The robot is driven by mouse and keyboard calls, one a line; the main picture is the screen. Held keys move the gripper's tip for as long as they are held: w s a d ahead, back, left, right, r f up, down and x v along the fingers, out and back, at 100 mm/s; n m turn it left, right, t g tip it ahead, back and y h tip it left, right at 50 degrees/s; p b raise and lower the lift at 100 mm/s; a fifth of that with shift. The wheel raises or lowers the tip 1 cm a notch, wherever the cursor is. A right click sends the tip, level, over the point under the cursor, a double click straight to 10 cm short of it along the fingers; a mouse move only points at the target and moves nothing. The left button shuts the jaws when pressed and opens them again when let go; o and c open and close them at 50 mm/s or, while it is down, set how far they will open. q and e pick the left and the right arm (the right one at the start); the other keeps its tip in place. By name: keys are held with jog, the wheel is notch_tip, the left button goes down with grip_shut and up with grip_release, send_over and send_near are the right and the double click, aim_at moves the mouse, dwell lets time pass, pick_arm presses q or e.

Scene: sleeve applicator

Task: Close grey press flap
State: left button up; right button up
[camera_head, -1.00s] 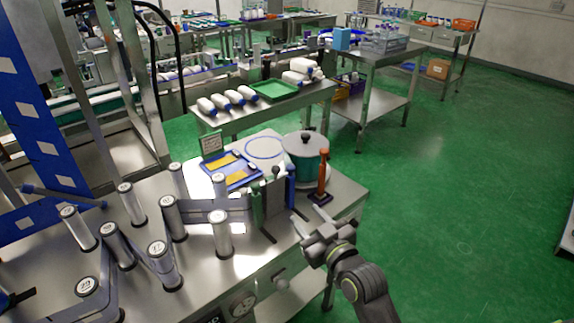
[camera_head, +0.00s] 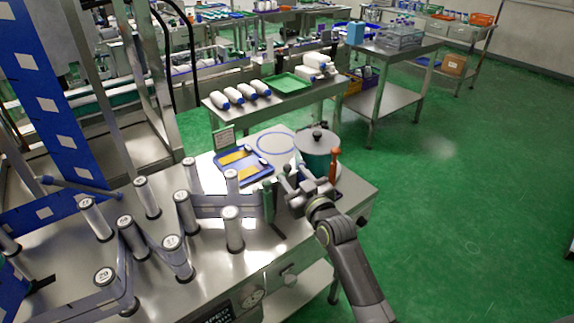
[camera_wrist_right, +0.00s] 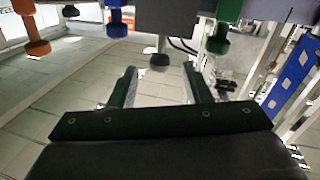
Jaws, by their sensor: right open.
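My right gripper (camera_head: 295,179) is open at the press near the table's right end, and its arm comes in from the lower right. In the right wrist view its two fingers (camera_wrist_right: 160,88) are apart. The grey press flap (camera_wrist_right: 180,17) shows beyond them there, with a dark round knob (camera_wrist_right: 160,60) lined up with the gap between the fingers. I see nothing held; contact with the knob cannot be told. In the head view the gripper hides most of the flap, beside a green handle (camera_head: 268,201). My left gripper is not in view.
An orange handle (camera_head: 335,165) and a lidded pot (camera_head: 318,143) stand close to the right gripper. A blue tray (camera_head: 228,173) lies behind left. Several labelled cylinders (camera_head: 233,230) crowd the table's left half. The green floor at right is clear.

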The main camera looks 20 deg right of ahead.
aim_at(289, 171)
jog(key=shift+w+a, duration=0.2)
jog(key=shift+w, duration=1.05)
jog(key=shift+w+a, duration=0.15)
jog(key=shift+w, duration=1.05)
jog(key=shift+p, duration=0.3)
grip_shut()
